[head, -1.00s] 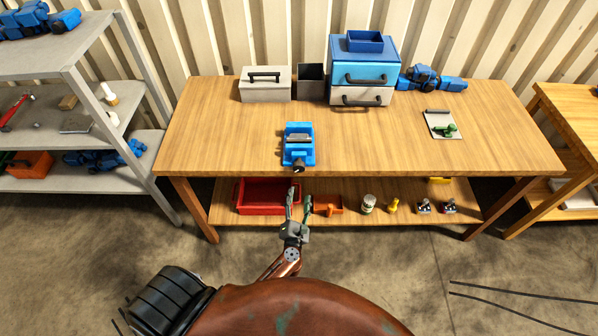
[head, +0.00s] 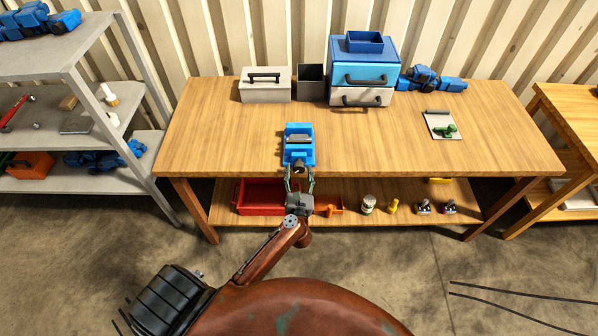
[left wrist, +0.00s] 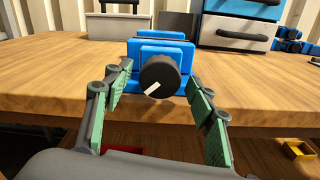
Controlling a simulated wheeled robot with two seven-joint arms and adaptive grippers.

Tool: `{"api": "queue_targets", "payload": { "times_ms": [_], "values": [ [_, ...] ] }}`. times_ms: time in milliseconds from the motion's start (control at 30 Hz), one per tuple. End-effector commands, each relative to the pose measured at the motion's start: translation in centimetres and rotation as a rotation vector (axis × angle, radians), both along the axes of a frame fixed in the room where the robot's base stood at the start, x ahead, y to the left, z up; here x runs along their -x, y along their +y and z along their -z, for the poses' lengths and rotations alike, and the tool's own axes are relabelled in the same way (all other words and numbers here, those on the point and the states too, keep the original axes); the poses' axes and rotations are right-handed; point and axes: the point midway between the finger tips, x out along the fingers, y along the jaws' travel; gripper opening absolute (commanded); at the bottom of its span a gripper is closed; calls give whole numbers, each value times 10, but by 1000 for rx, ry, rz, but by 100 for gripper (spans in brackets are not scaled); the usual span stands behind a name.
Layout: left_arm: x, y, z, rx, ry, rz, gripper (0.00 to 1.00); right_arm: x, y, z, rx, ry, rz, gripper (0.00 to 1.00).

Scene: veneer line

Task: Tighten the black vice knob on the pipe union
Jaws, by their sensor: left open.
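The blue vice (head: 299,141) stands near the front edge of the wooden workbench. Its round black knob (left wrist: 160,76) with a white mark faces me in the left wrist view. A grey piece lies between the vice jaws in the head view; I cannot tell whether it is the pipe union. My left gripper (head: 300,172) is open just in front of the bench edge, lined up with the knob. In the left wrist view its green-padded fingers (left wrist: 160,92) stand to the left and right of the knob, apart from it. My right gripper is not in view.
The workbench (head: 220,140) has free room on both sides of the vice. A grey toolbox (head: 265,89), a dark bin (head: 311,80) and blue drawers (head: 364,66) stand at the back. A red bin (head: 262,197) is on the shelf below.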

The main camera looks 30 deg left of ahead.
Motion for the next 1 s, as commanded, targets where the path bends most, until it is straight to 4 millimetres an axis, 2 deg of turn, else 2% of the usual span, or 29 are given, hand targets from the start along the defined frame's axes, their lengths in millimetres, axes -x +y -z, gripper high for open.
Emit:
{"api": "queue_targets", "payload": {
  "times_ms": [200,800,1000],
  "values": [
    [0,0,0,0,0,0,51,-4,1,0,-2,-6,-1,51],
    [0,0,0,-1,0,0,10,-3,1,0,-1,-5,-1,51],
    [0,0,-1,-13,8,0,10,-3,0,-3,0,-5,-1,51]
  ]
}}
